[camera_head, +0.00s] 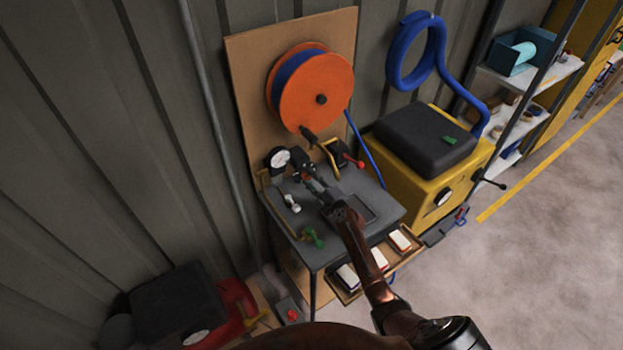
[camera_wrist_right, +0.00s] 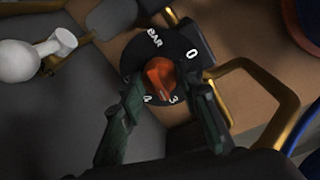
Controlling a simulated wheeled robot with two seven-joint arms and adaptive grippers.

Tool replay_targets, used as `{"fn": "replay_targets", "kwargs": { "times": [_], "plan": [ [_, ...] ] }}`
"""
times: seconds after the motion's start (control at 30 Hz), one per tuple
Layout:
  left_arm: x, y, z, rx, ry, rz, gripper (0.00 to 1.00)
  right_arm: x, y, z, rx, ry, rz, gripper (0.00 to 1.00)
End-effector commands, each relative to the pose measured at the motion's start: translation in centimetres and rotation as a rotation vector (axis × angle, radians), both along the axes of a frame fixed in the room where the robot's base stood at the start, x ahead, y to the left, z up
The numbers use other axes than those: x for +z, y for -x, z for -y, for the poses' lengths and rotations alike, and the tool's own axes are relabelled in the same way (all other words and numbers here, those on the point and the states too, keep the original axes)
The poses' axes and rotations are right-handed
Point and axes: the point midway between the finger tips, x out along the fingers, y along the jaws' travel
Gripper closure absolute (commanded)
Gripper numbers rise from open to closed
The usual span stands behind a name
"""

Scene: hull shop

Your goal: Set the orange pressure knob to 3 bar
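The orange pressure knob (camera_wrist_right: 161,77) sits on a round black dial (camera_wrist_right: 133,62) in the right wrist view. I can read BAR, 0, 3 and 4 on the dial. The knob's narrow end points down in the picture, near the 3, on the side toward the 4. My right gripper (camera_wrist_right: 163,92) has one dark green finger on each side of the knob, apart from each other. I see no clear contact. In the head view my right gripper (camera_head: 309,181) reaches over the bench to the dial, and the knob is mostly hidden. My left gripper is not in view.
A grey bench (camera_head: 377,199) holds a pressure gauge (camera_head: 279,158), a white-handled valve (camera_head: 292,203) and a green valve (camera_head: 313,237). A bent yellow pipe (camera_wrist_right: 285,92) runs close beside the dial. An orange hose reel (camera_head: 316,92) stands behind. A yellow machine (camera_head: 421,181) stands to the right.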

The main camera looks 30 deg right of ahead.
Motion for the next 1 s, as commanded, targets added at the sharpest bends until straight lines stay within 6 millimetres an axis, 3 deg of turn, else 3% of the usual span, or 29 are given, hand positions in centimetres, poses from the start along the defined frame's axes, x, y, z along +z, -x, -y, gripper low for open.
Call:
{"fn": "replay_targets", "kwargs": {
  "times": [0.23,0.57,0.77,1.0],
  "plan": [
    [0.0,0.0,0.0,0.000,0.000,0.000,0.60,-0.2,0.0,0.0,0.000,0.001,-0.002,0.53],
    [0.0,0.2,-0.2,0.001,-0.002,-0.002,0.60,-0.1,0.3,0.0,0.000,0.001,-0.001,0.52],
    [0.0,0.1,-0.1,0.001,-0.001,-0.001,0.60,0.0,3.0,0.5,-0.001,0.000,-0.003,0.52],
    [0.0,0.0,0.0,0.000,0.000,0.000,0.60,0.4,8.0,1.2,-0.001,0.003,-0.003,0.52]
  ]
}}
